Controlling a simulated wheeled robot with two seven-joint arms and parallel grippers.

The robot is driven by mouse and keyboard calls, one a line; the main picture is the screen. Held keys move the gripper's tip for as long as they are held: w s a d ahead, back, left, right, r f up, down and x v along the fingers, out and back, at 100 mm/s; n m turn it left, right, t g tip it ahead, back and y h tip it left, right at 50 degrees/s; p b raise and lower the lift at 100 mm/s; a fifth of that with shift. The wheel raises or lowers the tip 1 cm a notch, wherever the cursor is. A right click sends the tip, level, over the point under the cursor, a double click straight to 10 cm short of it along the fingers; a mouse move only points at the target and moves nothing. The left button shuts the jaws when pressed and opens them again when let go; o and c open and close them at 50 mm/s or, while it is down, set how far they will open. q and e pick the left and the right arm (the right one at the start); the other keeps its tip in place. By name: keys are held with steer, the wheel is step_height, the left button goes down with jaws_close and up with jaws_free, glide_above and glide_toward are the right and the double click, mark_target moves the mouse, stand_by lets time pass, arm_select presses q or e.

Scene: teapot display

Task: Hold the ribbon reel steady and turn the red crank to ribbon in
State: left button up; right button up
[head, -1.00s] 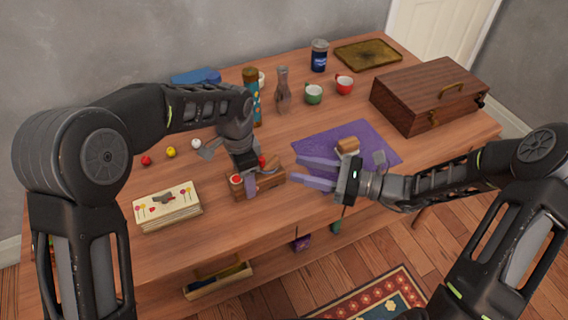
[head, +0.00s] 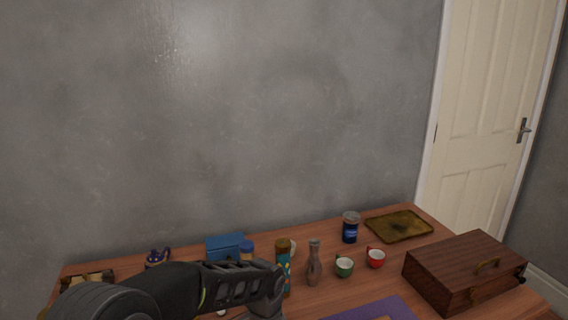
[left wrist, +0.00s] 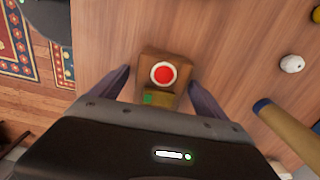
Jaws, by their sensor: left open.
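In the left wrist view, a small wooden block (left wrist: 150,60) stands on the table, with a red disc in a white ring (left wrist: 163,74) on top. This looks like the ribbon reel piece. A small green patch (left wrist: 148,99) shows at its near side. My left gripper (left wrist: 159,78) is open, with one finger on each side of the block; I cannot tell whether they touch it. The red crank is not clearly seen. My right gripper is not in view.
In the head view, a patterned cylinder (head: 283,262), a grey bottle (head: 314,265), a green cup (head: 344,267), a red cup (head: 376,258) and a wooden case (head: 462,270) stand on the table. A yellow-brown stick-like object (left wrist: 290,130) and a white ball (left wrist: 291,64) lie right in the wrist view.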

arm_select(q)
steer(key=shift+r, duration=0.1)
step_height(320, 180, up, 12)
stand_by(0.5)
steer(key=shift+d, duration=0.1)
